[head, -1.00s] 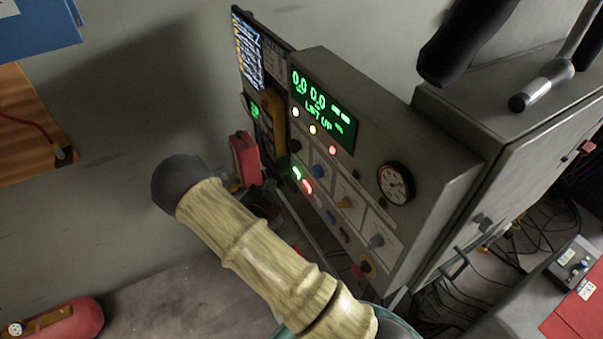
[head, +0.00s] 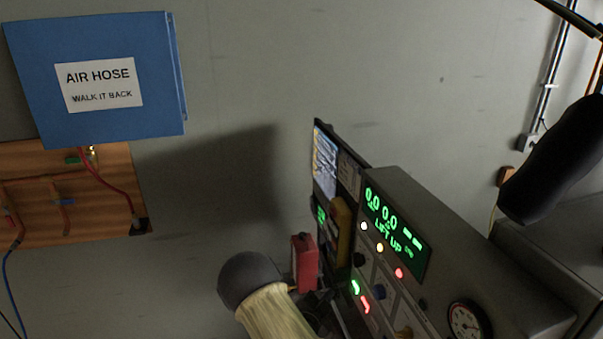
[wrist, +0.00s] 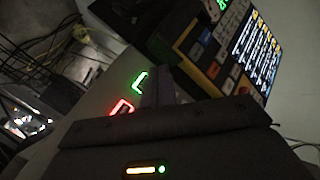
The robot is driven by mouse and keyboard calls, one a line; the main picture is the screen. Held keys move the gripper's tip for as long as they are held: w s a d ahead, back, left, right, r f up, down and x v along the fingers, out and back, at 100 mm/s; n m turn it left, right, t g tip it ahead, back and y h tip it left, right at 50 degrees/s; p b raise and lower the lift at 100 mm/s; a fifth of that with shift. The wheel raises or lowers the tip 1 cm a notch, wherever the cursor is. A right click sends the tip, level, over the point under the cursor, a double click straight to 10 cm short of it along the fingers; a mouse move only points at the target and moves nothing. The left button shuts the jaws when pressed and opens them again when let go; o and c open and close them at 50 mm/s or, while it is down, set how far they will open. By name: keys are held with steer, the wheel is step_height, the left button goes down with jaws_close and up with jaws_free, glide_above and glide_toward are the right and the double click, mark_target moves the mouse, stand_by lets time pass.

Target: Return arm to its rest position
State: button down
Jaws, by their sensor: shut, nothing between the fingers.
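My gripper (wrist: 160,86) shows in the wrist view as a dark grey body with short fingers pressed together, empty. The fingers point toward a control panel face with a lit green button (wrist: 140,82) and a lit red button (wrist: 122,107); I cannot tell whether they touch it. In the head view my arm (head: 265,300), pale with a dark rounded end, rises from the bottom edge. It appears in front of the wall, left of the control panel (head: 520,295). My fingers cannot be made out there.
The panel's green display (head: 395,230) reads "LIFT UP". A red box (head: 304,262) is beside the arm's dark end. A blue "AIR HOSE" sign (head: 60,35) hangs over a wooden hose board (head: 100,215). Bare grey wall lies between. A dark padded bar (head: 555,160) is at the right.

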steer(key=s+d+r+n+g+y+b, duration=0.1)
steer(key=s+r+n+g+y, duration=0.3)
steer(key=s, duration=0.9)
steer(key=s+d+r+n+g+y+b, duration=0.1)
steer(key=s+r+n+g+y, duration=0.3)
steer(key=s+r+n, duration=0.5)
steer(key=s+d+n+g, duration=0.1)
steer(key=s+g, duration=0.1)
steer(key=s, duration=0.2)
steer(key=shift+g+y, duration=0.3)
steer(key=shift+w+r, duration=0.1)
